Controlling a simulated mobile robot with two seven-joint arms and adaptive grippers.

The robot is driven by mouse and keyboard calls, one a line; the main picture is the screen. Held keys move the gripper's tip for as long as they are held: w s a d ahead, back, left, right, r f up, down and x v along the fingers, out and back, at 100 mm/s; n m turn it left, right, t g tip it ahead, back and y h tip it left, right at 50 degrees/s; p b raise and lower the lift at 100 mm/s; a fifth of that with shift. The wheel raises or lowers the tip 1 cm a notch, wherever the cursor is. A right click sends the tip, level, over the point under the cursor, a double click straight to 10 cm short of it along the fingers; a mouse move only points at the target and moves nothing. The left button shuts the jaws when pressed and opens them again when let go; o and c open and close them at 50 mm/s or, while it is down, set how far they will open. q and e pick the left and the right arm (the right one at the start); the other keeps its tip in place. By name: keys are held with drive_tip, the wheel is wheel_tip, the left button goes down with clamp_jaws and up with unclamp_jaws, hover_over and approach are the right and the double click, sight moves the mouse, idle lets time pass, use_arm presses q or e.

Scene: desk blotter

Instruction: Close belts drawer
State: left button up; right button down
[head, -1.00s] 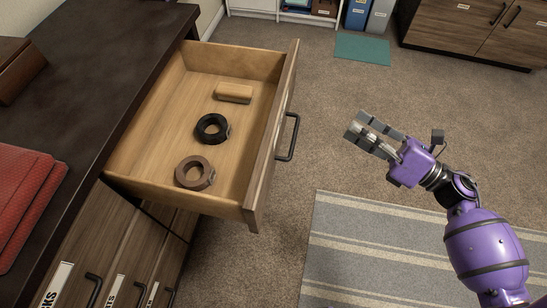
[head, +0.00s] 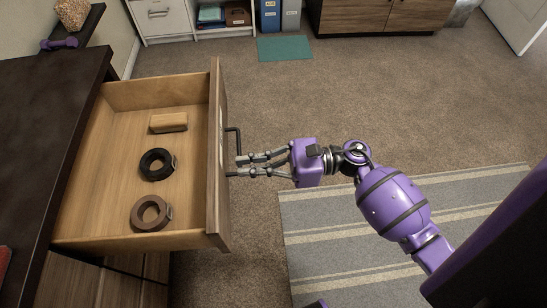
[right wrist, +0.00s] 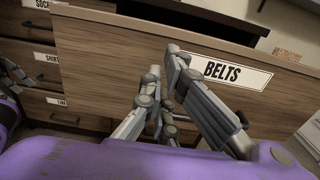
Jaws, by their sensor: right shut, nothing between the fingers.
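The belts drawer (head: 218,150) is pulled well out of the dark-topped cabinet, and its BELTS label (right wrist: 237,72) shows in the right wrist view. Inside lie a black rolled belt (head: 146,163), a brown rolled belt (head: 139,217) and a tan block-shaped brush (head: 168,119). My right gripper (head: 238,167) is shut and empty, its fingertips at the drawer front by the black handle (head: 239,143). Whether the tips touch is unclear. In the right wrist view its fingers (right wrist: 164,75) point at the front beside the label.
The dark cabinet top (head: 45,125) is left of the drawer. Shut, labelled drawers (right wrist: 45,58) show below and beside it. A striped rug (head: 310,240) lies under my right arm.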

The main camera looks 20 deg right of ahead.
sight(221, 172)
drive_tip(key=shift+x, duration=1.15)
use_arm(q)
drive_tip(key=shift+w+r, duration=0.2)
drive_tip(key=shift+w, duration=0.2)
use_arm(e)
drive_tip(key=shift+w+a, duration=0.15)
drive_tip(key=shift+a, duration=0.2)
use_arm(q)
drive_tip(key=shift+d, duration=0.1)
use_arm(e)
drive_tip(key=shift+a, duration=0.15)
drive_tip(key=shift+a, duration=0.25)
use_arm(q)
drive_tip(key=f+b, duration=0.4)
drive_tip(key=shift+w, duration=0.2)
use_arm(e)
drive_tip(key=x, duration=3.2)
use_arm(q)
drive_tip(key=shift+s+f, duration=0.1)
